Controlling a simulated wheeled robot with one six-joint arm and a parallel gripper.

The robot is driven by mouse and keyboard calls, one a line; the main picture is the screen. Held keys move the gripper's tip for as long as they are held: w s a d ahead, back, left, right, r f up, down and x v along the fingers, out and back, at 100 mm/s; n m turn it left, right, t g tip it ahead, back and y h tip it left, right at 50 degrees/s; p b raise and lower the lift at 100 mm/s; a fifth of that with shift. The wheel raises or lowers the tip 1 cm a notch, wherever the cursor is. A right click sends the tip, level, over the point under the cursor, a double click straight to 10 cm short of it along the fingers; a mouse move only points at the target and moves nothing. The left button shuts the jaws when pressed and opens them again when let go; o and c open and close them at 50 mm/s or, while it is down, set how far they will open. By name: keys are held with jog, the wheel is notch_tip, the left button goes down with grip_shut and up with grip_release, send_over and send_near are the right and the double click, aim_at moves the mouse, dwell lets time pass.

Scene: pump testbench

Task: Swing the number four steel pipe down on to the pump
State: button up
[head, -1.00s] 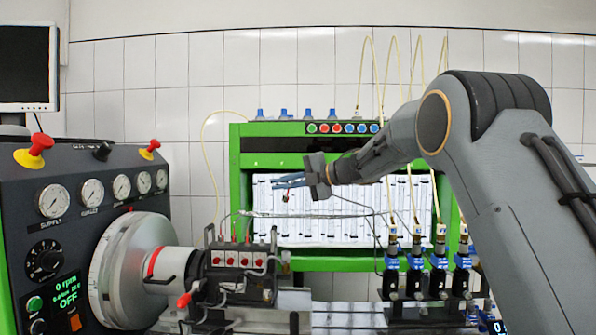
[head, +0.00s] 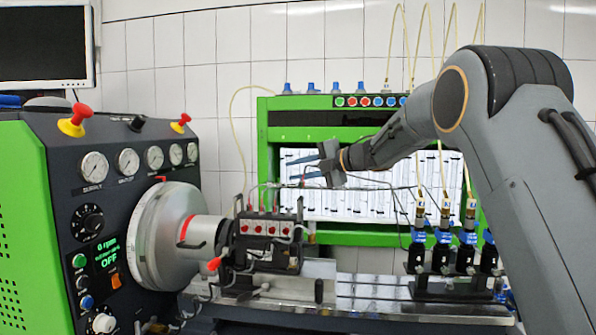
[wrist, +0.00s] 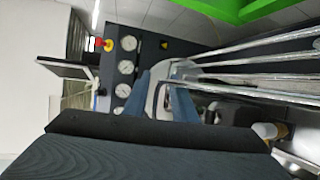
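The pump (head: 270,257) is a dark block with a row of red-and-white fittings, mounted beside the large grey flywheel. Thin steel pipes (head: 375,187) run from above the pump towards the blue-topped injectors at the right; I cannot tell which is number four. Several shiny pipes (wrist: 255,79) cross the right of the wrist view. My gripper (head: 303,170) is above and right of the pump, in front of the rack. Its two blue fingers are apart, with no pipe clearly between them; they also show in the wrist view (wrist: 164,95). Whether a finger touches a pipe is unclear.
The gauge panel (head: 120,190) with red knobs stands at the left, beside the flywheel (head: 165,240). The green rack (head: 267,150) stands behind. Injectors (head: 465,255) with thin yellow hoses stand at the right. A metal bed (head: 375,290) runs below.

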jog(key=b+v, duration=0.2)
jog(key=v, duration=0.5)
jog(key=shift+s+d+b, duration=0.2)
jog(key=shift+d+b, duration=0.1)
jog(key=shift+b, duration=0.05)
jog(key=shift+r, duration=0.15)
jog(key=shift+c, duration=0.2)
